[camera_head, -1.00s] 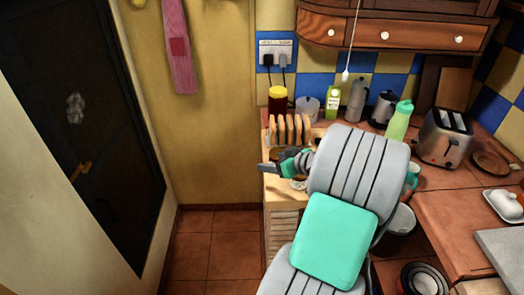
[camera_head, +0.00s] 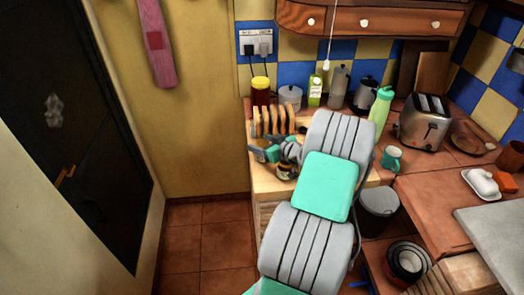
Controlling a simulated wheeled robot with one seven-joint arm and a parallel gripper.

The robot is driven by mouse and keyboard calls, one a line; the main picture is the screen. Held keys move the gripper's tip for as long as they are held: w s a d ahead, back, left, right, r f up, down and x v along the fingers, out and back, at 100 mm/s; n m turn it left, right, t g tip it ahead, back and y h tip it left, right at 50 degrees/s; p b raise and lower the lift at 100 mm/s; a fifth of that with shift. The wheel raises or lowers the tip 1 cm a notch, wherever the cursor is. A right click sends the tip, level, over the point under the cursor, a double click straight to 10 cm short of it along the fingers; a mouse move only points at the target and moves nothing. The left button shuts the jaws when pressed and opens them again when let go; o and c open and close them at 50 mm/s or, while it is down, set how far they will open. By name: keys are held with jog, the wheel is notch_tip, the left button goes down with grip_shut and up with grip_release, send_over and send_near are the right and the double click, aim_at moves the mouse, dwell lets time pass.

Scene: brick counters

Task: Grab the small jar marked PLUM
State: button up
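A small jar (camera_head: 286,172) with a dark top and a pale lower part stands on the light wooden counter top, just below my gripper in the picture. Its label is too small to read, so I cannot tell whether it says PLUM. My gripper (camera_head: 261,154), grey and teal, is over the counter beside this jar, in front of the toast rack. The fingers are small and partly merge with the wrist, so I cannot tell whether they are open or touching the jar. A larger dark red jar with a yellow lid (camera_head: 260,95) stands at the back by the wall, with no readable label.
A wooden rack with slices (camera_head: 273,122) stands close behind my gripper. A grey lidded pot (camera_head: 290,98), a green bottle (camera_head: 315,91) and a toaster (camera_head: 425,122) line the back. A teal mug (camera_head: 391,160) stands right of my arm.

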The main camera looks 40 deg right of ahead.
grip_shut()
dwell(0.5)
